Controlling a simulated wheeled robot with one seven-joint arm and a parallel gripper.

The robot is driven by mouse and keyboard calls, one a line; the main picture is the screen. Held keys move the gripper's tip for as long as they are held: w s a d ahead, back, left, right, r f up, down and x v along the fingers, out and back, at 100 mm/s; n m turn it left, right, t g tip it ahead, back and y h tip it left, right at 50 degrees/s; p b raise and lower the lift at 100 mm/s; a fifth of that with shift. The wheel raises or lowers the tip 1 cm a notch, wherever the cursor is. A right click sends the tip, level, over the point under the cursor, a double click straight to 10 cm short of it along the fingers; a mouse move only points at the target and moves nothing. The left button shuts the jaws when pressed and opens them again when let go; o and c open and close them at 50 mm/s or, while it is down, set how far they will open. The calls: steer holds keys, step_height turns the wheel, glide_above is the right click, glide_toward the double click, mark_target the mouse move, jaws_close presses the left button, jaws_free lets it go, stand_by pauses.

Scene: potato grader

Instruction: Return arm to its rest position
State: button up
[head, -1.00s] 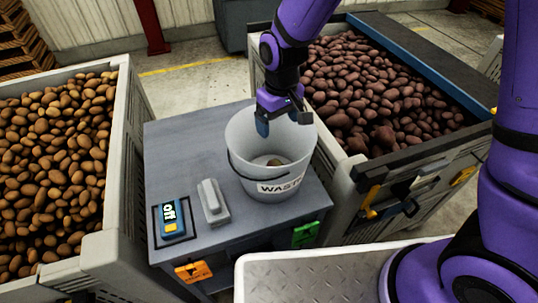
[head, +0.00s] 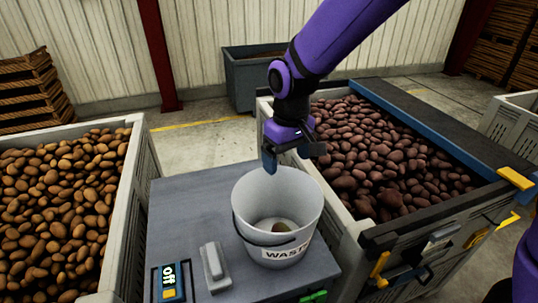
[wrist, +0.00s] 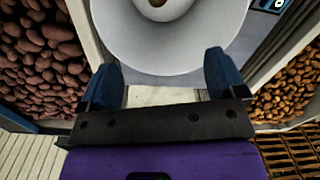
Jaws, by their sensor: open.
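My gripper (head: 293,155) is open and empty, above the back rim of a white bucket (head: 249,205) marked WASTE. In the wrist view my gripper (wrist: 166,75) shows two blue fingers spread wide, with the bucket (wrist: 125,45) just beyond them. A potato (head: 281,227) lies at the bottom of the bucket; it also shows in the wrist view (wrist: 157,3). My purple arm reaches in from the top of the head view.
The bucket stands on a grey table (head: 185,215) with a display reading "off" (head: 168,282) and a grey block (head: 215,265). A crate of brown potatoes (head: 125,220) is left, a crate of red ones (head: 350,235) right. A dark bin (head: 250,82) stands behind.

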steer(key=s+d+r+m+t, duration=0.2)
steer(key=s+d+r, duration=0.3)
steer(key=d+r, duration=0.35)
steer(key=s+d+r+m+t, duration=0.2)
steer(key=s+d+r, duration=0.4)
steer(key=d, duration=0.4)
steer(key=s+d+r+m+t, duration=0.1)
steer(key=s+d+r+m, duration=0.1)
steer(key=s+d, duration=0.4)
steer(key=shift+s+r+m, duration=0.3)
steer(key=shift+s+r, duration=0.25)
steer(key=shift+s, duration=0.25)
